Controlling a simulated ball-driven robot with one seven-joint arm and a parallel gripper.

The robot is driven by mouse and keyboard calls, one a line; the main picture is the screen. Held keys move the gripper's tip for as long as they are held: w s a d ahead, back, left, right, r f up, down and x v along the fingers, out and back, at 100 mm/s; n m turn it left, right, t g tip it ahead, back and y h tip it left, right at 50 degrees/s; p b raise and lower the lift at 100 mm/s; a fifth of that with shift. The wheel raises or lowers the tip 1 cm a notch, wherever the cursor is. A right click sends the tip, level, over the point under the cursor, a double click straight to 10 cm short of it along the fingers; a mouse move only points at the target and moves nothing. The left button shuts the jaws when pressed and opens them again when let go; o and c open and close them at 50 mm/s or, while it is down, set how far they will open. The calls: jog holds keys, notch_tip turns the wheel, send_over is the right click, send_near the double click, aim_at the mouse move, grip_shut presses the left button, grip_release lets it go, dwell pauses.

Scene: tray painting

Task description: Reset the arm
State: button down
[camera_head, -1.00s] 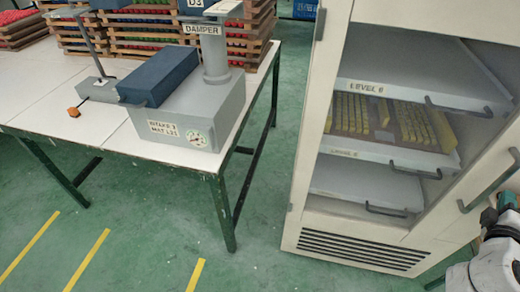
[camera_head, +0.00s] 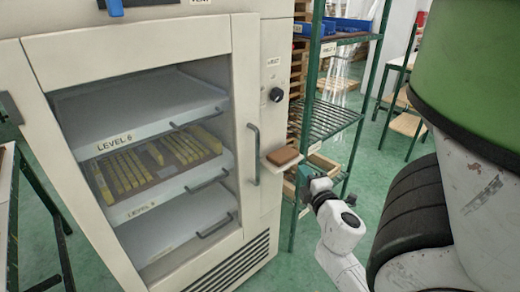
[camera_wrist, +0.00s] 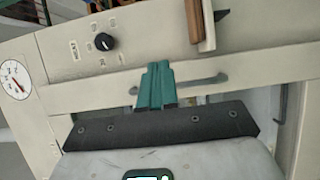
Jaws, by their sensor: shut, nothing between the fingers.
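My arm (camera_head: 340,235) reaches up from the lower right in the head view, in front of the right side of a cream cabinet (camera_head: 130,40). My gripper (camera_head: 304,178) has teal fingers and is empty. In the wrist view my gripper (camera_wrist: 157,72) shows its two teal fingers together, in front of the grey door handle (camera_wrist: 200,80). I cannot tell whether they touch the handle. In the head view the handle (camera_head: 253,155) stands clear to the left of the gripper.
A small ledge with a brown block (camera_head: 284,155) juts from the cabinet just above my gripper. Behind the cabinet's window, a tray with yellow pieces (camera_head: 150,195) sits between other shelves. A green rack (camera_head: 335,118) stands close behind.

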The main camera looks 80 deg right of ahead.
jog(key=w+a+f+m+g+y, duration=0.3)
jog(key=w+a+f+m+y, duration=0.4)
jog(key=w+a+f, duration=0.45)
jog(key=a+f+n+g+y, duration=0.1)
jog(key=a+f+y, duration=0.3)
jog(key=a, duration=0.8)
jog(key=a+f+g+y, duration=0.2)
jog(key=a+f+y, duration=0.2)
jog(key=a, duration=0.7)
jog(key=shift+w+a+n+y, duration=0.25)
jog(key=shift+a+n+y, duration=0.15)
jog(key=shift+y, duration=0.2)
